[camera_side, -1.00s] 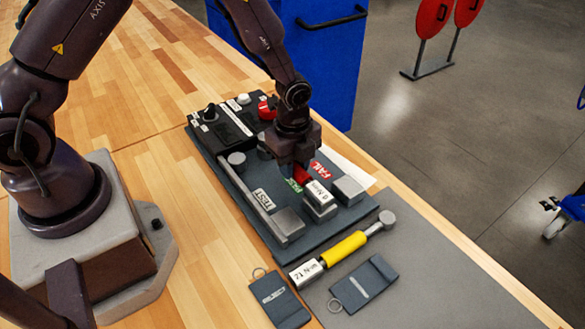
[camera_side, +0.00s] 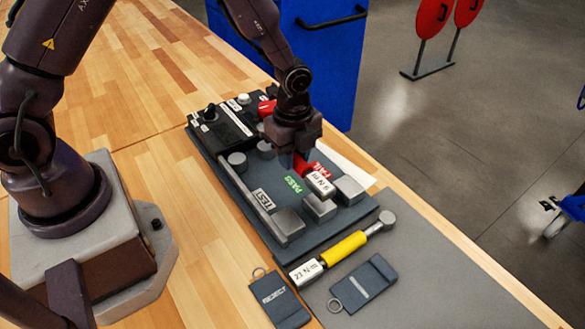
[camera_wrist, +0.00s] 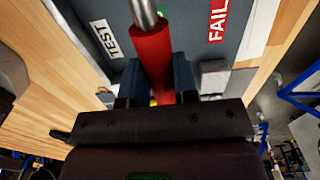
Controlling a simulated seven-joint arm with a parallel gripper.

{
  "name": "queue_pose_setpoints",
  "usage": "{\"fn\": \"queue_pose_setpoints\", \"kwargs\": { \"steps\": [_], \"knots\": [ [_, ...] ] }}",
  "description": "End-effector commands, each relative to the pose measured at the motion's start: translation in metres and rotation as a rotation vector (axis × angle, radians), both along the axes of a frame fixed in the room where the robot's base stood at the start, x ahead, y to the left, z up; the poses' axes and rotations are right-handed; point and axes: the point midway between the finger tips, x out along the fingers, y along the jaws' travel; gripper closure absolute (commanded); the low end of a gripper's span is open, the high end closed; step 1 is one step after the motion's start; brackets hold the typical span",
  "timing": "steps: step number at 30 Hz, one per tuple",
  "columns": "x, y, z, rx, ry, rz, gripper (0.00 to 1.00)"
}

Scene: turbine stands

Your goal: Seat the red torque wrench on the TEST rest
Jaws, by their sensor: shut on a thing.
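The red torque wrench shows its red handle (camera_side: 301,171) and white tag end (camera_side: 320,184) in the side view. My gripper (camera_side: 301,158) is shut on its red handle and holds it above the stand. In the wrist view the red handle (camera_wrist: 152,55) runs between the two fingers (camera_wrist: 155,78), with its silver shaft (camera_wrist: 143,12) beyond. The TEST label (camera_side: 263,199) lies to the left of the held wrench, beside the TEST rest's grey block (camera_side: 289,222). The green PASS label (camera_side: 293,184) lies between TEST and the red FAIL label (camera_side: 318,169).
A yellow-handled wrench (camera_side: 344,247) lies in front of the stand. Two dark tags (camera_side: 280,299) (camera_side: 365,284) lie near it. A black control box (camera_side: 225,128) with a red button (camera_side: 267,107) stands at the stand's back. Grey blocks (camera_side: 319,207) (camera_side: 348,189) stand beside the TEST block.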

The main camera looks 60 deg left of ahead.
Motion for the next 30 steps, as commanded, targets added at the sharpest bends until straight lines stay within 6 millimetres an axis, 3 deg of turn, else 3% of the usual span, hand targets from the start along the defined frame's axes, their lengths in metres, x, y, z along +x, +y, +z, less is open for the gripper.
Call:
{"fn": "queue_pose_setpoints", "kwargs": {
  "steps": [5,9,14,18,22,30],
  "knots": [
    [0.001,0.000,0.001,0.000,-0.002,0.001,1.00],
    [0.000,0.000,0.016,-0.002,-0.029,0.000,1.00],
    [-0.030,0.000,0.039,-0.003,-0.037,-0.003,1.00],
    [-0.060,0.000,0.046,-0.001,-0.021,-0.004,1.00],
    [-0.073,0.000,0.040,-0.001,-0.001,-0.002,1.00],
    [-0.073,0.000,0.016,0.000,0.002,0.000,1.00]
  ]
}}
